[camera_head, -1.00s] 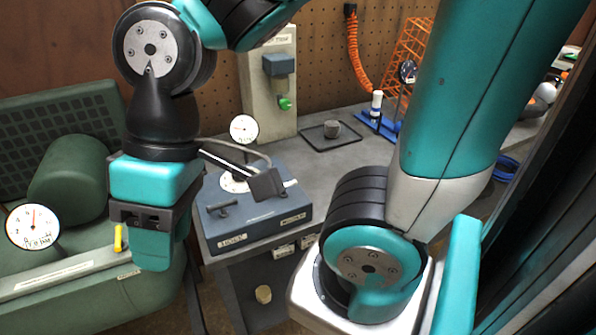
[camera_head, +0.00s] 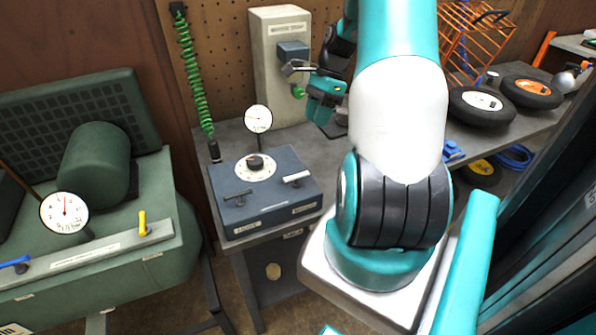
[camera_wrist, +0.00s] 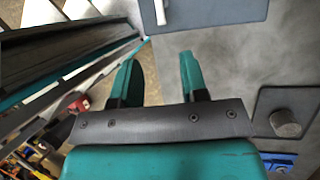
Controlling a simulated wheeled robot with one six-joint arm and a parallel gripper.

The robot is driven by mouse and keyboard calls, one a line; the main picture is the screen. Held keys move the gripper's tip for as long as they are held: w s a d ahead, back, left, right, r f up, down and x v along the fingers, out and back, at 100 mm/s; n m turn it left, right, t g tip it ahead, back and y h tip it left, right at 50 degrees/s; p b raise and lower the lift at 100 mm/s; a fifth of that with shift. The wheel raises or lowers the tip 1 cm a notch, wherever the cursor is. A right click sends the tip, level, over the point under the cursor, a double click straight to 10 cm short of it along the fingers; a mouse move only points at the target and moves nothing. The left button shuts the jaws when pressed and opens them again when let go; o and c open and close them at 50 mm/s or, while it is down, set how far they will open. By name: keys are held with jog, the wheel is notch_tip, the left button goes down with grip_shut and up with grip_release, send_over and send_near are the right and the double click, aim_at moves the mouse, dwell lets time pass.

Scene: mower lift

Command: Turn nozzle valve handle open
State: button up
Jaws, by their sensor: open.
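No handle in view has a label I can read as the nozzle valve. The blue-grey box (camera_head: 300,212) on the bench carries a black knob on a white dial (camera_head: 255,165), a dark lever (camera_head: 238,194) and a white lever (camera_head: 296,177). On the green machine (camera_head: 170,245) at left, a yellow handle (camera_head: 142,224) stands upright and a blue handle (camera_head: 15,262) lies sideways. My gripper (camera_head: 322,95) is by the grey post, right of and behind the blue-grey box. In the wrist view my gripper (camera_wrist: 158,62) is open with nothing between its fingers.
The grey post (camera_head: 276,85) has a blue block and a green knob close to my gripper. Round gauges stand above the bench (camera_head: 258,119) and the machine (camera_head: 64,212). A green coiled hose (camera_head: 195,80) hangs at the wall. A tray with a grey cylinder (camera_wrist: 286,122) lies at right.

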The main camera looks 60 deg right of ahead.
aim_at(296, 179)
jog(key=p+x, duration=0.2)
jog(key=x, duration=1.4)
jog(key=shift+a+f+p, duration=0.2)
jog(key=shift+f+p, duration=0.1)
jog(key=shift+p, duration=0.1)
grip_shut()
